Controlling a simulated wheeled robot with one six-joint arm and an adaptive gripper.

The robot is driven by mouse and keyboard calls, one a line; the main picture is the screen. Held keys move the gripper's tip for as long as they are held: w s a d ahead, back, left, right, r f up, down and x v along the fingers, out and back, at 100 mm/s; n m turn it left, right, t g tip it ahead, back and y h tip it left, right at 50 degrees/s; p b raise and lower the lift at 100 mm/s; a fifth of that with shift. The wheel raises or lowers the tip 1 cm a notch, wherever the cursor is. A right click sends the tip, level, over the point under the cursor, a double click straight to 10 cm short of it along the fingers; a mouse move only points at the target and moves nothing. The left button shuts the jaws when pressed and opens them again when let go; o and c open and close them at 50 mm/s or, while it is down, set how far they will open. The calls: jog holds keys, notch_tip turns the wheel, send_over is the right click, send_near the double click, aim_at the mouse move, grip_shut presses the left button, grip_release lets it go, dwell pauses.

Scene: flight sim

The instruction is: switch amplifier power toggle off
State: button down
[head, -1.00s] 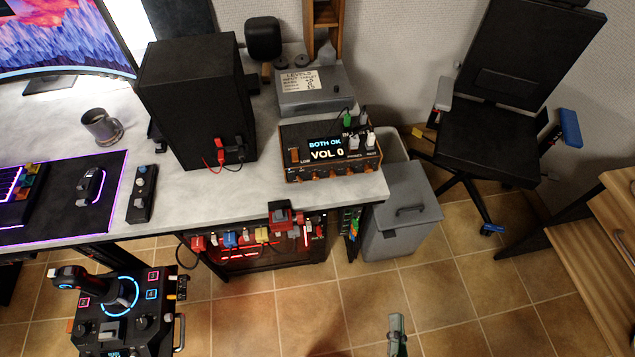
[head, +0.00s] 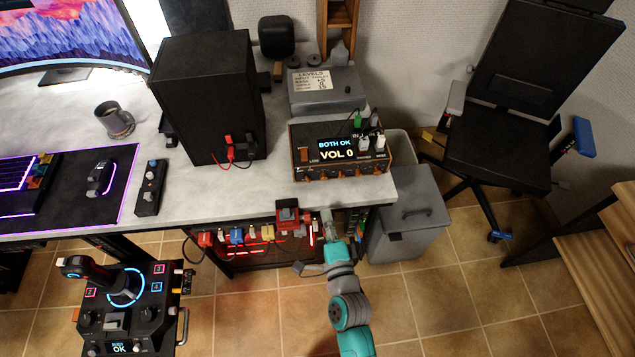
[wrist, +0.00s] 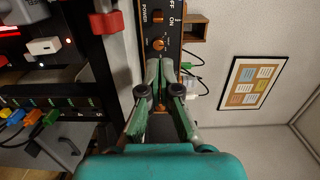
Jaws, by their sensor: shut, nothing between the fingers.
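The amplifier (head: 300,176) is a black and orange box near the desk's right front corner, its display reading BOTH OK and VOL 0. In the wrist view the face appears turned sideways, with the toggle (wrist: 158,17) beside the POWER, OFF and ON lettering. I cannot tell which way it is tipped. My gripper (head: 327,214) is shut and empty, below and in front of the amplifier near the desk edge. In the wrist view its fingertips (wrist: 160,62) are apart from the toggle, near a knob.
A row of orange knobs runs along the amplifier's lower front. Cables plug into its right side. A black speaker (head: 210,105) stands left of it. A red device (head: 289,215) hangs under the desk edge beside my gripper. A grey bin (head: 410,220) stands at right.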

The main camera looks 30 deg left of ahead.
aim_at(315, 173)
jog(key=shift+a+r, duration=0.1)
jog(key=shift+a, duration=0.25)
jog(key=shift+w, duration=0.1)
jog(key=x, duration=1)
